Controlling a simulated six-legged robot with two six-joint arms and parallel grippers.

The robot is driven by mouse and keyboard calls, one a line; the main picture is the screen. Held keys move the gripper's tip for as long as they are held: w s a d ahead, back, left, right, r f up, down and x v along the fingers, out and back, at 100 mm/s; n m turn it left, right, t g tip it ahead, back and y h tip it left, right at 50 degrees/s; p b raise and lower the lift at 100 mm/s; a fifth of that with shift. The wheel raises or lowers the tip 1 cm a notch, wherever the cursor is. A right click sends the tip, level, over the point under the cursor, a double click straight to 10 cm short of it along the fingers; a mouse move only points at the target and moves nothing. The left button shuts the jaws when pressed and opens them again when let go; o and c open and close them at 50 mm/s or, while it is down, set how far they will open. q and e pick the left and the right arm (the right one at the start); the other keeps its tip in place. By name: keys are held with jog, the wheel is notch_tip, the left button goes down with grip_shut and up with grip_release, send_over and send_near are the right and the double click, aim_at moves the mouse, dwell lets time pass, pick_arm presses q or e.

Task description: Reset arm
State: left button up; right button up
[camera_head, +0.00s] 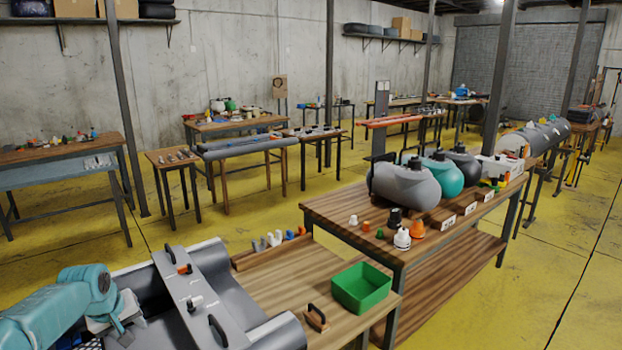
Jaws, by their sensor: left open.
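My left arm, teal, comes in from the lower left. My left gripper (122,328) is at its end, pointing down beside the grey inflatable boat part (235,280) on the near table. It looks open, and I see nothing held in it. Its fingertips are small and partly hidden in this view. The boat part has a light grey board (195,292) across it with black handles and small fittings. My right gripper is not in view.
A green bin (362,287) and a wooden block with a black handle (316,317) sit on the near table. A rack of small fittings (272,245) stands behind. The table to the right holds grey and teal tanks (405,185) and several valves.

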pick_arm(q)
jog(key=s+d+f+m+g+h, duration=0.15)
jog(key=s+d+f, duration=0.35)
jog(key=d+f, duration=0.55)
jog(key=s+d+f+m+g+h, duration=0.15)
jog(key=s+d+f, duration=0.35)
jog(key=d+f, duration=0.5)
jog(key=s+d+f+m, duration=0.1)
jog(key=s+d+f, duration=0.1)
jog(key=s, duration=0.5)
jog(key=s+d+f+m+g+h, duration=0.1)
jog(key=s+d+f, duration=0.2)
jog(key=s, duration=0.5)
jog(key=s+d+f, duration=0.2)
jog(key=s+d, duration=0.2)
jog(key=s, duration=0.4)
jog(key=shift+s+d+f+m+h, duration=0.15)
jog(key=shift+d+f+m+h, duration=0.1)
jog(key=shift+d+m+h, duration=0.15)
jog(key=shift+o, duration=0.3)
